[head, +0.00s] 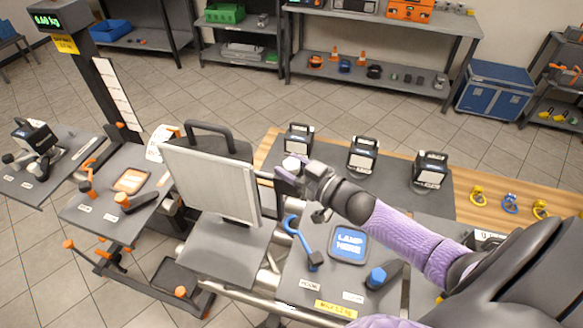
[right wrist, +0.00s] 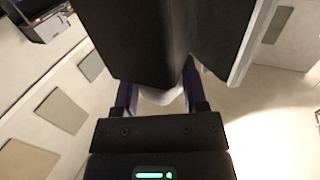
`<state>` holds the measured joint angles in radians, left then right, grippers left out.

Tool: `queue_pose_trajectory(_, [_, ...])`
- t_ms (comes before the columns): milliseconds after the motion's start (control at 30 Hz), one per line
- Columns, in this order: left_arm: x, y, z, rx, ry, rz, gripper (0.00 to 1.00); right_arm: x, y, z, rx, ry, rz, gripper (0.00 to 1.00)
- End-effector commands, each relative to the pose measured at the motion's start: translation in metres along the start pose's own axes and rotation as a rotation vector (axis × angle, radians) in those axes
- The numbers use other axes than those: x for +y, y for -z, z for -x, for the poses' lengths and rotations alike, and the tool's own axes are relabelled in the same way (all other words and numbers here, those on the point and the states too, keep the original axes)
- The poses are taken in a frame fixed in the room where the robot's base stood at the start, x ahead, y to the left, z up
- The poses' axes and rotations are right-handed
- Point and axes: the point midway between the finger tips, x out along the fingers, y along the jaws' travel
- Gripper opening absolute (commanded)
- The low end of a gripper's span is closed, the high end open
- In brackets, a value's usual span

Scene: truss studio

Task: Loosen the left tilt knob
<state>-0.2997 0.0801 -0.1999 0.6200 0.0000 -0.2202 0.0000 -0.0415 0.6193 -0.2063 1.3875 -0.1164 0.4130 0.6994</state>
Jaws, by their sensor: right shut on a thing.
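A lamp panel (head: 205,180) with a pale flat face and a black handle on top stands tilted on a grey plate, left of centre in the head view. My right gripper (head: 291,170) is at the panel's right side, shut on a whitish knob (head: 291,163). In the right wrist view, the whitish knob (right wrist: 160,97) shows between the purple fingers, partly hidden by a dark block (right wrist: 140,45). I cannot tell from its markings whether this is the left tilt knob. The panel's left side shows no clear knob. My left gripper is out of view.
Several small black lamps (head: 363,155) stand on the table behind my right arm. A blue hook (head: 300,240), a blue "LAMP HERE" pad (head: 348,245) and a blue knob (head: 377,277) are near the front. A scale post (head: 110,85) stands at the left.

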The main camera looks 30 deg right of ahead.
Motion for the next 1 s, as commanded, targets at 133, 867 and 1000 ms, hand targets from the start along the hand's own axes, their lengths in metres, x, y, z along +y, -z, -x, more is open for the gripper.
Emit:
queue_pose_trajectory(133, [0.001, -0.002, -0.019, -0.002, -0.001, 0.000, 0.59, 0.002, -0.005, 0.000, -0.002, 0.138, 0.008, 0.00])
queue_pose_trajectory(867, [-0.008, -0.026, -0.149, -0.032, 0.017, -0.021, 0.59, 0.001, -0.009, -0.001, 0.001, 0.817, 0.004, 0.00])
queue_pose_trajectory(1000, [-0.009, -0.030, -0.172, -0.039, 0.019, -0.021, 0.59, 0.001, -0.008, -0.002, 0.002, 0.927, 0.003, 0.00])
